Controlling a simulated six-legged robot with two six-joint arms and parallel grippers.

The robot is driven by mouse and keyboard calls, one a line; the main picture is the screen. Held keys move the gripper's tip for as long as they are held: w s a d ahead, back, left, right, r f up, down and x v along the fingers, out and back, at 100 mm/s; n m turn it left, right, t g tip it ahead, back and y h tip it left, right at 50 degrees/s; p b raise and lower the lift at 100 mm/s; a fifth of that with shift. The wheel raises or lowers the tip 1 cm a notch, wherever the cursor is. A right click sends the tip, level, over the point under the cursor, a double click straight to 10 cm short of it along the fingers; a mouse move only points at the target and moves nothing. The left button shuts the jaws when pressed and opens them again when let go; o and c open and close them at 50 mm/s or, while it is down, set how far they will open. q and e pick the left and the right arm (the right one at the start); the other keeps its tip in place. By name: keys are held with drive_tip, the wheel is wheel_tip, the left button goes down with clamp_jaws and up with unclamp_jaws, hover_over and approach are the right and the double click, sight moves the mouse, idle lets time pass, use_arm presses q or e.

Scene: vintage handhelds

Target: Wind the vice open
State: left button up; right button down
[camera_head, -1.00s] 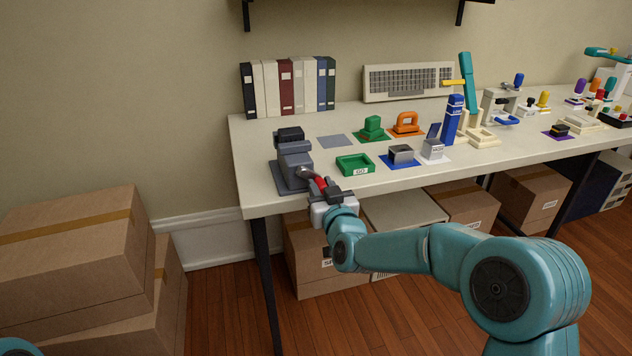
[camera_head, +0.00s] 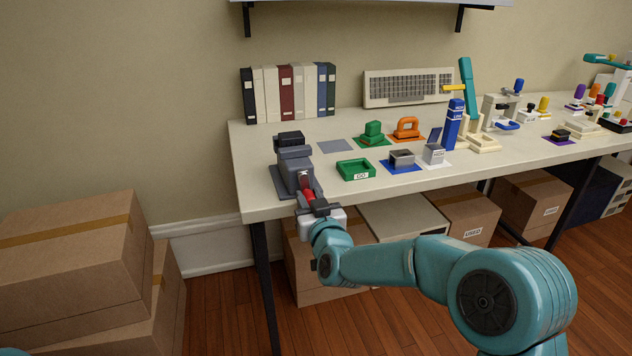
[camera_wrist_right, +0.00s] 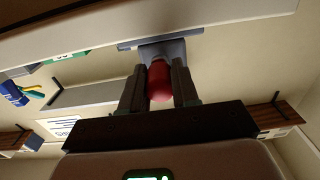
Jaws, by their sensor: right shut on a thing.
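The grey vice (camera_head: 294,160) stands on a dark pad at the front left corner of the bench. Its red crank handle (camera_head: 307,187) points toward the bench's front edge. My right gripper (camera_head: 311,200) is shut on the red handle, just in front of the vice. In the right wrist view the red handle (camera_wrist_right: 158,80) sits between my two dark fingers (camera_wrist_right: 159,88), with the grey vice body (camera_wrist_right: 170,50) behind it. The gap between the vice's jaws cannot be made out. My left gripper is out of view.
A green tray (camera_head: 356,175) and a blue pad with a grey block (camera_head: 402,159) lie right of the vice. Binders (camera_head: 287,92) and a keyboard (camera_head: 408,86) stand at the back. Cardboard boxes (camera_head: 75,245) are stacked at the left. A grey pad (camera_head: 334,146) is bare.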

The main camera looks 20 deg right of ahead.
drive_tip(key=shift+a+r, duration=0.2)
drive_tip(key=shift+a, duration=0.4)
drive_tip(key=shift+a+r, duration=0.2)
drive_tip(key=shift+a, duration=0.35)
drive_tip(key=shift+r+p, duration=0.25)
drive_tip(key=shift+p, duration=0.1)
drive_tip(key=shift+a+r+p, duration=0.5)
drive_tip(key=shift+a+r, duration=0.15)
drive_tip(key=shift+a, duration=0.05)
